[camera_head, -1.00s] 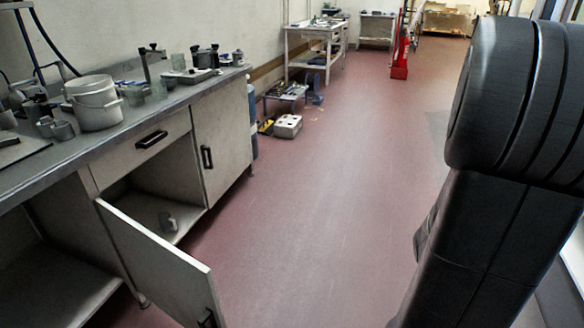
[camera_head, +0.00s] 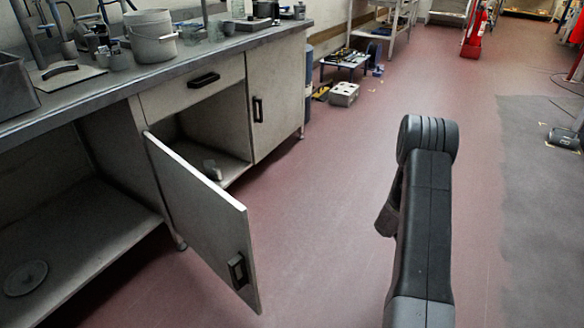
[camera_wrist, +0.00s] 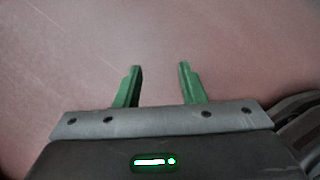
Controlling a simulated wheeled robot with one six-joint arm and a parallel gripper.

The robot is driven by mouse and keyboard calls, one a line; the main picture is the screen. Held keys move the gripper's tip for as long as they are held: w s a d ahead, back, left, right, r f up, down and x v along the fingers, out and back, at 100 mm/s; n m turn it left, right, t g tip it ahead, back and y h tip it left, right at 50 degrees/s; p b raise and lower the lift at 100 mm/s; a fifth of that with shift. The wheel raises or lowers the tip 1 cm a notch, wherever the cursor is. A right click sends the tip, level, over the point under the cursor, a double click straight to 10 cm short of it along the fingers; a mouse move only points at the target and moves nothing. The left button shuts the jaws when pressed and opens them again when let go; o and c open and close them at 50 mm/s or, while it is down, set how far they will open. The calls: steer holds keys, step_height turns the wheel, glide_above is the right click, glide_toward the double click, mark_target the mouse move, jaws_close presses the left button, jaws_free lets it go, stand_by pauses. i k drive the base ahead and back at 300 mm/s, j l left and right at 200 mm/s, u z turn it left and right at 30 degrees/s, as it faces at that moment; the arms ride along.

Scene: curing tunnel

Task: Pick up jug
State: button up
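In the head view my arm stands on the right, well away from the cabinet, and the gripper's fingers cannot be made out there.
The cabinet door (camera_head: 203,213) hangs open into the aisle. The counter above holds a white pot (camera_head: 152,38) and several vessels. A grey box (camera_head: 344,94) and a low tool table (camera_head: 343,62) stand farther back. A red extinguisher (camera_head: 473,35) stands beyond. The middle floor is clear.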

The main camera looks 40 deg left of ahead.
mark_target(213, 173)
steer(key=i+u, duration=0.25)
steer(key=i, duration=0.25)
steer(key=i+l+u, duration=0.1)
steer(key=i+u, duration=0.15)
steer(key=i, duration=0.2)
steer(key=i+l+u, duration=0.25)
steer(key=i, duration=0.25)
steer(key=i+j+u, duration=0.2)
steer(key=i+u, duration=0.25)
steer(key=i+j+u, duration=0.1)
steer(key=i+u, duration=0.2)
steer(key=u, duration=0.2)
steer(key=i+l+u, duration=0.1)
steer(key=i+u, duration=0.35)
steer(key=i+l+u, duration=0.2)
steer(key=u, duration=0.3)
steer(key=i+l+u, duration=0.2)
steer(key=i+u, duration=0.25)
steer(key=i+l+u, duration=0.45)
steer(key=i+j, duration=0.05)
steer(key=i, duration=0.05)
